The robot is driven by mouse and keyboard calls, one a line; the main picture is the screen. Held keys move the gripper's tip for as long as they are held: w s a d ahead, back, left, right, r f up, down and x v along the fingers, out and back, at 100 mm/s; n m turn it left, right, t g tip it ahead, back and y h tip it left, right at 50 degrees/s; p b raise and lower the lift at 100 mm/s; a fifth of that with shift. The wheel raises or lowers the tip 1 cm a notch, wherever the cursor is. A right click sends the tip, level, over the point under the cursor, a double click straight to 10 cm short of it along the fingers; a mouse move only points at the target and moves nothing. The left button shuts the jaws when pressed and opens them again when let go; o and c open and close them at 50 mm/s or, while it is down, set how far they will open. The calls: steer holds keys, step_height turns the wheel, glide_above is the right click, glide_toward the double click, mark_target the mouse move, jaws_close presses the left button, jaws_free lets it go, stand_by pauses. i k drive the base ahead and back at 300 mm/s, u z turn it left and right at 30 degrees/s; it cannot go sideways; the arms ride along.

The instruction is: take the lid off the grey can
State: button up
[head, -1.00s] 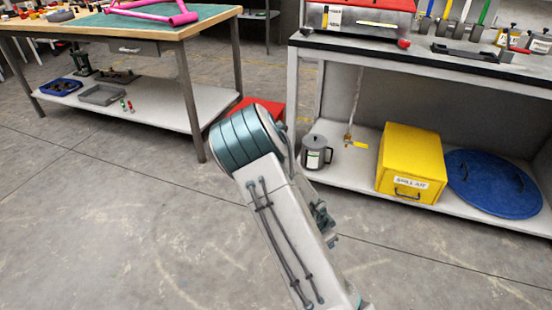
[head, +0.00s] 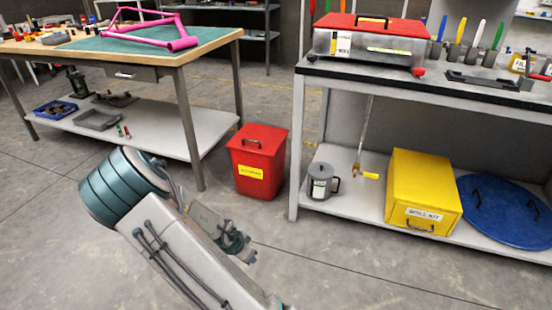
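The grey can (head: 320,182) stands upright on the lower shelf of the right bench, near its left end. It has a side handle, a white label and a grey lid (head: 321,170) on top. My gripper (head: 248,252) is low over the floor, left of and nearer than the can, and apart from it. It is small and partly behind my arm, so I cannot tell whether its fingers are open or shut.
A red bin (head: 257,165) stands on the floor between the benches. A hanging cord with a yellow tag (head: 369,175), a yellow spill kit box (head: 422,190) and a blue round lid (head: 505,212) are right of the can. The bench leg (head: 296,150) is close to its left. The front floor is clear.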

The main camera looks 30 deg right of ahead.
mark_target(323, 171)
steer(key=u, duration=0.1)
steer(key=i, duration=1.65)
steer(key=z, duration=0.75)
steer(key=i, duration=0.9)
steer(key=z, duration=1.45)
steer(key=i, duration=0.45)
steer(key=z, duration=0.25)
